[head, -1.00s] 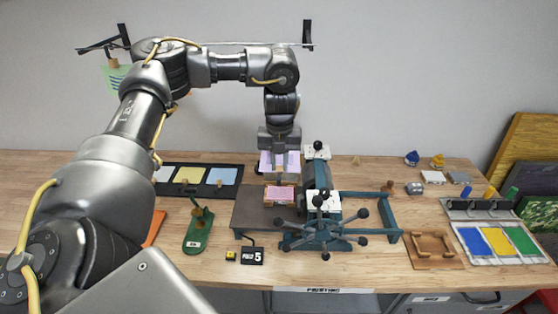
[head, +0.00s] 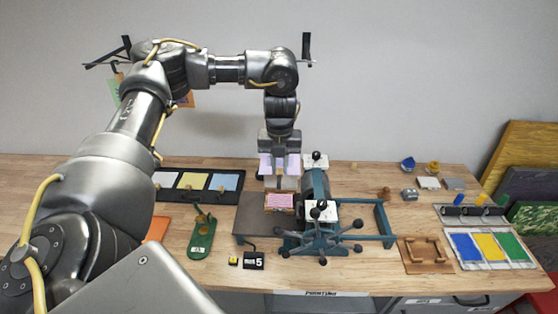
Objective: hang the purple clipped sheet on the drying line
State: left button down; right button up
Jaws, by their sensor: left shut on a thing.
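The purple sheet (head: 294,163) shows on both sides of my left gripper, behind the press bed in the picture. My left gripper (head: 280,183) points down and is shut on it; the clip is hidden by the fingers. I cannot tell whether the sheet touches anything. The drying line runs high along the wall, mostly hidden behind my left arm; its dark right end bracket (head: 306,46) shows. A green sheet (head: 114,88) and part of an orange sheet (head: 187,100) hang from it at the left. My right gripper is not in view.
The teal press (head: 320,207) with a spoked wheel stands just right of the gripper, and a pink block (head: 280,200) lies below it. A dark tray (head: 168,193) of coloured sheets lies left. A green stand (head: 203,236) and a paint tray (head: 490,248) flank the press.

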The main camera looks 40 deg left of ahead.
pick_arm(q)
jog(key=s+d+r, duration=0.2)
jog(key=s+d, duration=0.3)
jog(key=s, duration=0.2)
jog(key=shift+d+r, duration=0.15)
jog(key=shift+r, duration=0.2)
